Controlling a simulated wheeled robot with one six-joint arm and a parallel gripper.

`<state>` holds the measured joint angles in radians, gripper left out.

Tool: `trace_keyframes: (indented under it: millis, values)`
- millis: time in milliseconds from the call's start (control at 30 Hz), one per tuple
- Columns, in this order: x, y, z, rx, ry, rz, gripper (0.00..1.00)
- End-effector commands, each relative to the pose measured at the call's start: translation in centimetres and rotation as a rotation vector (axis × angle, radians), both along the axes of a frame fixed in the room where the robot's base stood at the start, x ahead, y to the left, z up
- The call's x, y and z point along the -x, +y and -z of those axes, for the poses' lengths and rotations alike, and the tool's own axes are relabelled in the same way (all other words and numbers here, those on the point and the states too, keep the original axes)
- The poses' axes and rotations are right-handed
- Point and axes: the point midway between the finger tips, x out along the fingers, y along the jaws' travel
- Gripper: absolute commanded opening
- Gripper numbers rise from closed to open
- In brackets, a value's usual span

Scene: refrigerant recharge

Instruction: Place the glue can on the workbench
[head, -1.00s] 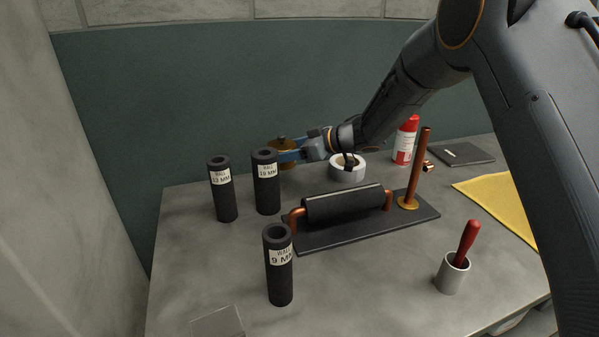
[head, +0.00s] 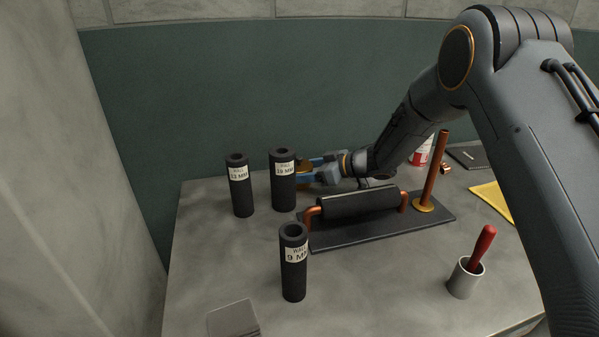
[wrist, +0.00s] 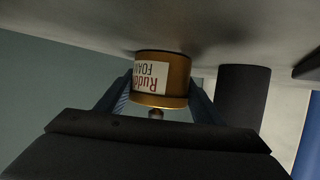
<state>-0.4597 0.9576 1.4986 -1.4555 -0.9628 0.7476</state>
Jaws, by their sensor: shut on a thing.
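The glue can (wrist: 176,78) is gold-brown with a white label reading "Rudd… FOAM" in the wrist view, where it appears upside down. My gripper (head: 308,171) is shut on it, one finger on each side. In the head view only a small brown part of the can (head: 303,166) shows, behind the 19 mm sleeve. The workbench (head: 210,270) is grey; it also shows at the top of the wrist view (wrist: 110,25). The can's base is at or very near the bench top; I cannot tell whether it touches.
Black sleeves marked 13 mm (head: 240,190), 19 mm (head: 283,190) and 9 mm (head: 293,275) stand close by. A copper pipe stand (head: 385,225) lies in front of my arm. A red-handled tool in a cup (head: 465,280) and a yellow cloth (head: 490,200) are at right.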

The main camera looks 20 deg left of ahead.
Motion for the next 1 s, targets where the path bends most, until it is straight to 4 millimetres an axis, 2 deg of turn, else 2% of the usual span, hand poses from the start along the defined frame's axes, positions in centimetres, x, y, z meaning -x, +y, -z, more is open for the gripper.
trace_keyframes:
  millis: [33,67,167,500,1000]
  values:
    - [0.0,0.0,0.1,-0.002,-0.001,0.0,0.2]
    - [0.0,0.0,0.2,0.0,0.0,0.0,0.64]
    - [0.0,0.0,0.2,0.0,0.0,0.0,0.8]
    - [0.0,0.0,-0.2,0.0,0.0,0.0,0.8]
    - [0.1,-6.4,-2.7,0.0,0.001,0.001,0.8]
